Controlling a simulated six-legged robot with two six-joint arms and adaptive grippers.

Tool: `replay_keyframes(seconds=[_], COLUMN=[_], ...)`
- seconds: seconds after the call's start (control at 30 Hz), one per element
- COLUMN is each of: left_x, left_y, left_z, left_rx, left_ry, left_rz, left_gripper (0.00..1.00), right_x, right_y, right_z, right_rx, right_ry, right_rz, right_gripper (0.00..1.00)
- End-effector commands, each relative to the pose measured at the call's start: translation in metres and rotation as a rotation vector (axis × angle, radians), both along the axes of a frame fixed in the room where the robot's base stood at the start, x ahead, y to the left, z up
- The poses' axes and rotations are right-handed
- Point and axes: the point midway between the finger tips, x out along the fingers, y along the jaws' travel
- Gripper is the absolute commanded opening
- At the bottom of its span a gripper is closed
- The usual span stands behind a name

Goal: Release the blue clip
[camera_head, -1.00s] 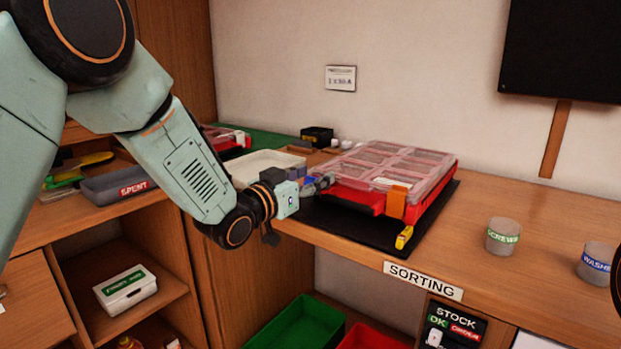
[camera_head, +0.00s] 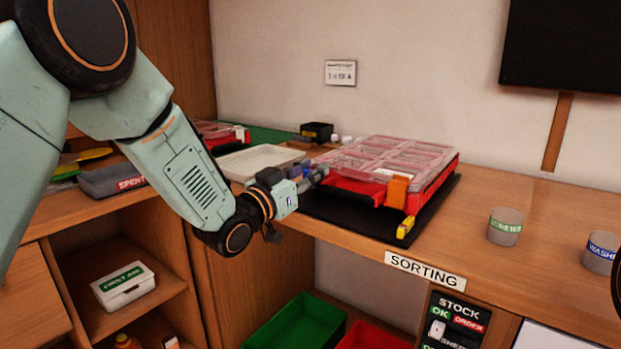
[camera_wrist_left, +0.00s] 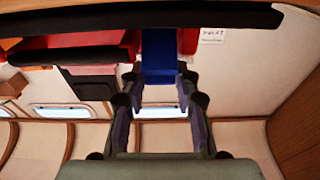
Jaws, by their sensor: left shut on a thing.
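The red case (camera_head: 355,189) with a clear compartmented lid (camera_head: 395,155) lies on a black mat (camera_head: 350,224). My left gripper (camera_head: 319,173) is at the case's front left corner. In the left wrist view, the blue clip (camera_wrist_left: 159,52) shows between the fingertips of my left gripper (camera_wrist_left: 160,82), which is shut on it. In the head view the fingers hide the clip, and I cannot tell its angle there. An orange clip (camera_head: 397,191) is at the front right of the case, with a yellow piece (camera_head: 405,227) below it.
A pale tray (camera_head: 262,160) stands behind my left gripper. Cups marked for screws (camera_head: 505,228) and washers (camera_head: 598,252) stand to the right. A grey "SPENT" bin (camera_head: 112,181) is at the left. The bench front edge runs just below my left gripper.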

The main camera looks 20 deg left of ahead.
Motion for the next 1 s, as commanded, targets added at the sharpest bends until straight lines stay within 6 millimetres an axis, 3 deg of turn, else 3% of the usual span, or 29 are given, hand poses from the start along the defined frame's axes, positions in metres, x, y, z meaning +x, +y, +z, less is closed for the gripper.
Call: replay_keyframes(seconds=[0.13, 0.53, 0.57, 0.83, 1.0], left_x=[-0.002, -0.0029, -0.0029, -0.0027, -0.0027], left_y=[0.001, 0.0014, 0.0014, 0.0012, 0.0011], left_z=[-0.0049, -0.0028, -0.0028, -0.0028, -0.0027], left_rx=[-0.017, -0.023, -0.023, -0.023, -0.023], left_ry=[-0.046, -0.062, -0.062, -0.062, -0.062], left_rz=[0.001, 0.002, 0.002, 0.001, 0.001], left_gripper=[0.0, 0.0, 0.32, 0.55, 0.55], right_x=[0.0, 0.0, 0.0, 0.0, 0.0001], right_y=[0.0, 0.0, 0.0, 0.0, 0.0], right_z=[-0.0125, -0.013, -0.013, -0.013, -0.013], right_rx=[0.0, 0.0, 0.0, 0.0, 0.0], right_ry=[0.0, 0.0, 0.0, 0.0, 0.0], right_rz=[0.0, 0.0, 0.0, 0.0, 0.0], right_gripper=[0.4, 0.4, 0.4, 0.4, 0.4])
